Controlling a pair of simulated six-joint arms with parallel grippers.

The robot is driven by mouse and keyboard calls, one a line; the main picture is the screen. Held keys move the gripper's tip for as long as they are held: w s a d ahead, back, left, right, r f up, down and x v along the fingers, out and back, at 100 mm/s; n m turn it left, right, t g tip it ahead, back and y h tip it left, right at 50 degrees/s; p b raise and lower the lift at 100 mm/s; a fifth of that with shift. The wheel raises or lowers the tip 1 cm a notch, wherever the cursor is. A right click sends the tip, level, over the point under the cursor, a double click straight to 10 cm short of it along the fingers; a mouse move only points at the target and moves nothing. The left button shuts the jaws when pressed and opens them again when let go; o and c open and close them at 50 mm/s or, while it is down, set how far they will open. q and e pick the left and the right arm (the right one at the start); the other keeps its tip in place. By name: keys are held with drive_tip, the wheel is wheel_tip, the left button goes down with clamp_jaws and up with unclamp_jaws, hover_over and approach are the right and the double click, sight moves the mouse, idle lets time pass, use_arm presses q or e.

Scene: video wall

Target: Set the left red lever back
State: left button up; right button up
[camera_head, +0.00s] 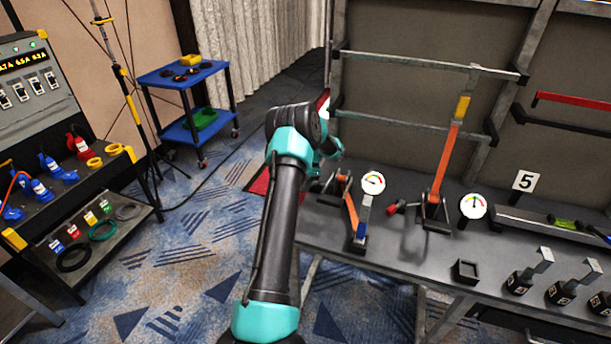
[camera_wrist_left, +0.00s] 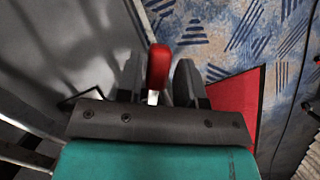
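In the left wrist view a red lever handle (camera_wrist_left: 158,66) with a pale metal shaft stands between the two dark fingers of my left gripper (camera_wrist_left: 159,82). In the head view my left arm comes up from the bottom centre and reaches to the bench's left end. There the arm hides the gripper's fingertips and the held handle. Another red-handled lever (camera_head: 397,208) shows farther right on the bench, apart from the gripper. My right gripper is not in view.

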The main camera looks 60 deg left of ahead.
use_arm(q)
drive_tip(key=v, duration=1.7)
drive_tip(key=shift+w, duration=0.15)
drive_tip(key=shift+r, duration=0.1)
